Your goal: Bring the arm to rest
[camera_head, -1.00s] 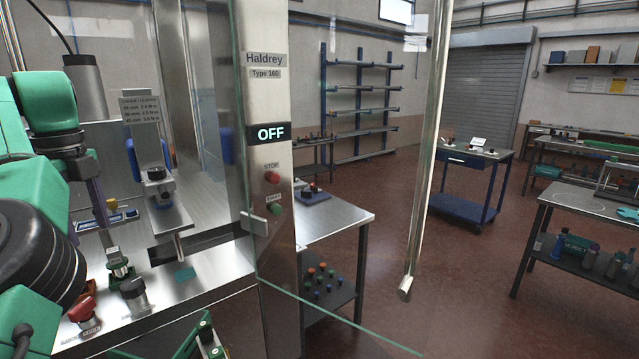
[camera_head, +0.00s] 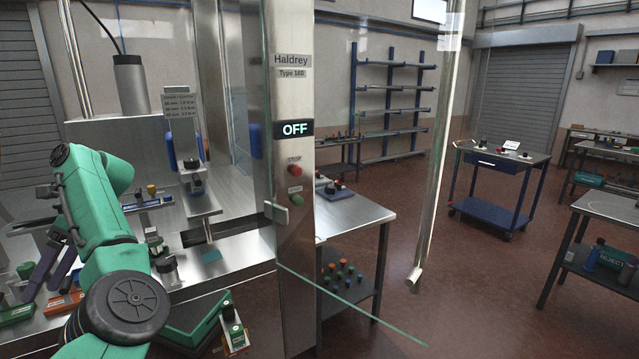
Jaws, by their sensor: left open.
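My left arm (camera_head: 105,230), green with black joints, comes in at the lower left of the head view. Its left gripper (camera_head: 42,280) points down at the far left, its dark purple fingers apart and with nothing visible between them. It hangs over the left part of the steel machine's bench, above or near a green block (camera_head: 16,312) and an orange-red block (camera_head: 64,303); I cannot tell whether it touches either. My right gripper is not in view.
The machine's steel post (camera_head: 294,200) carries an OFF display (camera_head: 295,129) and red and green buttons. An open glass door with a metal handle (camera_head: 433,170) stands to its right. A green tray (camera_head: 185,330) sits low in front. Red floor is clear between tables.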

